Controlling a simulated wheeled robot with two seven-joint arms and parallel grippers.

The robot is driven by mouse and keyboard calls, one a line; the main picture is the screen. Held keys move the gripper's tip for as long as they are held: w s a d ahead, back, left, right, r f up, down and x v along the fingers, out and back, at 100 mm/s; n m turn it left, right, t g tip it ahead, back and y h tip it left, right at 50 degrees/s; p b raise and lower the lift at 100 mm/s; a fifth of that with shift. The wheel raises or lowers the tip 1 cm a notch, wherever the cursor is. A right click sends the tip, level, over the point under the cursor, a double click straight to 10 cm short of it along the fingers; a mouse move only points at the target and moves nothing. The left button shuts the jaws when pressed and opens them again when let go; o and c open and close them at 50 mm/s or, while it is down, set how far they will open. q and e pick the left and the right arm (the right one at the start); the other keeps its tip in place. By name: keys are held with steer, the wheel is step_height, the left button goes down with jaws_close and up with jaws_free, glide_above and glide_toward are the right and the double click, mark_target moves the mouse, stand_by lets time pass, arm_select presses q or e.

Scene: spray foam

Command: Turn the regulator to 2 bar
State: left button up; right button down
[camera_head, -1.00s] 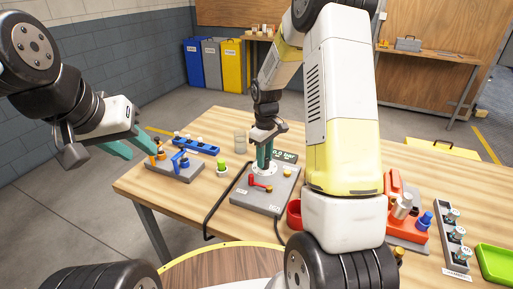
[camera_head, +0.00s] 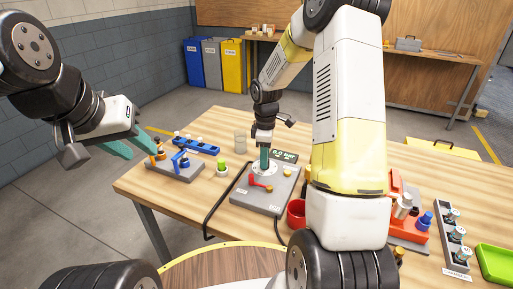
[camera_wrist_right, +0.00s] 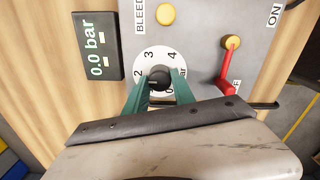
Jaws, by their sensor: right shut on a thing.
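The regulator is a black knob (camera_wrist_right: 159,79) on a white numbered dial (camera_wrist_right: 156,62) on a grey panel (camera_head: 258,196). In the right wrist view the digits 2, 3 and 4 show around it; the lower part of the dial is hidden by my fingers. My right gripper (camera_wrist_right: 160,88) is shut on the knob, one green finger on each side. The display (camera_wrist_right: 96,48) beside the dial reads 0.0 bar; it also shows in the head view (camera_head: 284,156). My left gripper (camera_head: 128,145) hangs at the left, its green fingers apart and empty.
A rack with blue and orange parts (camera_head: 176,166) stands at the left. A red cup (camera_head: 296,212) and a red holder stand at the right.

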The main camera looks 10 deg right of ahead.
stand_by(0.3)
steer(key=c, duration=1.1)
jaws_free()
steer(key=shift+o, duration=0.2)
steer(key=shift+r, duration=3.95)
steer(key=shift+r, duration=0.2)
steer(key=s+r+m+t, duration=0.3)
steer(key=s+r+m, duration=0.4)
steer(key=s+r, duration=0.55)
steer(key=s+a+r+m+t+y, duration=0.2)
steer(key=s+m, duration=0.4)
steer(key=s, duration=0.5)
step_height(320, 180, up, 2)
steer(key=shift+s+r+m+t, duration=0.1)
steer(key=shift+s+m+t, duration=0.25)
steer(key=shift+t, duration=0.25)
